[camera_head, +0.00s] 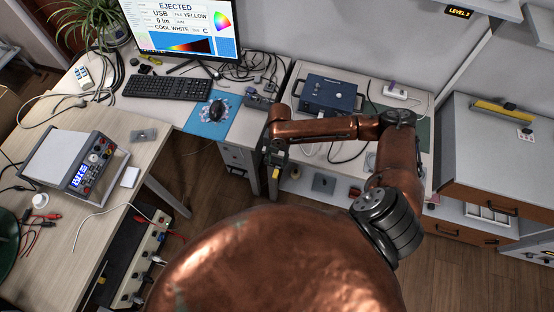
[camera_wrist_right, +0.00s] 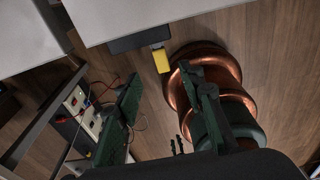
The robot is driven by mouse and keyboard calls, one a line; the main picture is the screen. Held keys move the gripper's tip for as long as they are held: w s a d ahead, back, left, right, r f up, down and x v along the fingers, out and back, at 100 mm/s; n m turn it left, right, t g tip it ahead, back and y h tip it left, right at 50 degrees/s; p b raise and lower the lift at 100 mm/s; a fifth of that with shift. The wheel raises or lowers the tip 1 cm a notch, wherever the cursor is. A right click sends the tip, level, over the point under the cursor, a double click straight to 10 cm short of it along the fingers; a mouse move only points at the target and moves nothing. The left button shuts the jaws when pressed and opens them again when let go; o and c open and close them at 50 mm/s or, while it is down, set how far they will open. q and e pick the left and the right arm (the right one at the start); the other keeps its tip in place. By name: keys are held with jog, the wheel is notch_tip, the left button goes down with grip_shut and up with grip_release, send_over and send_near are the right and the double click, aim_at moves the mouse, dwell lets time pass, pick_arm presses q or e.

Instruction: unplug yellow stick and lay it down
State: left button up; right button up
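The yellow stick (camera_wrist_right: 161,60) shows in the right wrist view as a short yellow block. Its upper end meets the front edge of a dark box (camera_wrist_right: 139,39) at the pale table's edge; how deep it sits is hidden. My right gripper (camera_wrist_right: 163,85) is open, its two dark green fingers apart on either side of the stick's line, with a gap to it. In the head view the right gripper (camera_head: 275,153) hangs by the right table's left edge, and a small yellow patch, probably the stick (camera_head: 276,173), shows just below it. My left gripper is not in view.
The monitor (camera_head: 185,28) reads EJECTED, USB, YELLOW. A keyboard (camera_head: 167,87), mouse (camera_head: 218,109) and cables crowd the back desk. A bench device (camera_head: 74,165) and small white block (camera_head: 130,177) lie left.

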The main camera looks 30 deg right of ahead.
aim_at(276, 172)
jog(key=shift+s+a+f+b, duration=0.1)
jog(key=shift+s+f+b, duration=0.1)
jog(key=shift+f, duration=1.75)
jog(key=shift+s+a+f+b, duration=0.1)
jog(key=shift+f+b, duration=0.1)
jog(key=shift+f, duration=1.7)
grip_shut()
